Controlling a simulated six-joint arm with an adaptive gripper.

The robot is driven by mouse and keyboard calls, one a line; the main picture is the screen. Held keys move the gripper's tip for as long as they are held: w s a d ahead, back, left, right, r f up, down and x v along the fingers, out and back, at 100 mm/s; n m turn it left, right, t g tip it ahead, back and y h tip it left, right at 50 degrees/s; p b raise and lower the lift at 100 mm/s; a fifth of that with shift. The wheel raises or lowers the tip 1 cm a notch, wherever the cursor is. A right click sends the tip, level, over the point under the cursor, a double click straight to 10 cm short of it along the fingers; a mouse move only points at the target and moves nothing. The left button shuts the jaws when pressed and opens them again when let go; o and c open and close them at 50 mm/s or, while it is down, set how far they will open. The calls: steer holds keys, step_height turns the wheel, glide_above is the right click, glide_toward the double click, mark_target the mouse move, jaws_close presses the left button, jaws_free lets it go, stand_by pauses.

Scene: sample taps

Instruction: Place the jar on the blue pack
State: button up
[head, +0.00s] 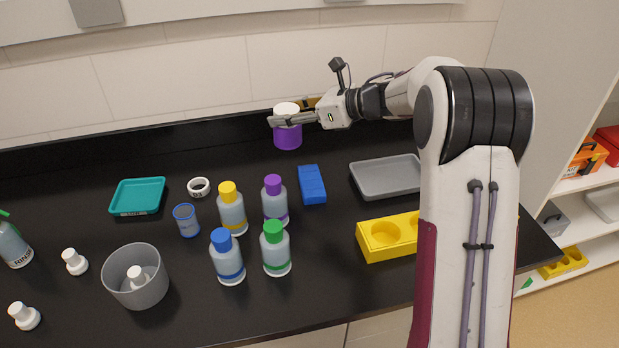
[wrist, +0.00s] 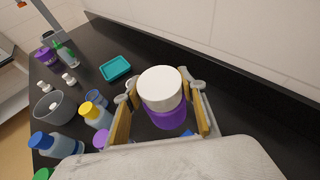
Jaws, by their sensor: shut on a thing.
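The jar is purple with a white lid (head: 287,136). It is upright at the back of the bench, and it also shows in the wrist view (wrist: 163,90). My gripper (head: 288,117) is shut on the jar, with one finger on each side of it; the wrist view shows the tan finger pads (wrist: 162,112) at its sides. I cannot tell how far the jar's base is above the bench. The blue pack (head: 312,184) lies flat on the bench, in front of the jar and slightly right of it.
Bottles with yellow (head: 231,210), purple, blue and green caps stand left of the pack. A grey tray (head: 371,193) and a yellow holder (head: 373,252) are to its right. A teal tray (head: 138,211), a white ring and a grey bin (head: 110,284) are farther left.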

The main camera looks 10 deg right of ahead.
steer(key=s+d+m+t+h, duration=0.1)
steer(key=s+d, duration=0.2)
steer(key=d, duration=0.2)
steer(key=shift+f, duration=0.15)
steer(key=shift+d, duration=0.1)
step_height(320, 180, down, 6)
stand_by(0.6)
steer(key=shift+f, duration=0.15)
steer(key=shift+f, duration=1.85)
steer(key=shift+f, duration=0.15)
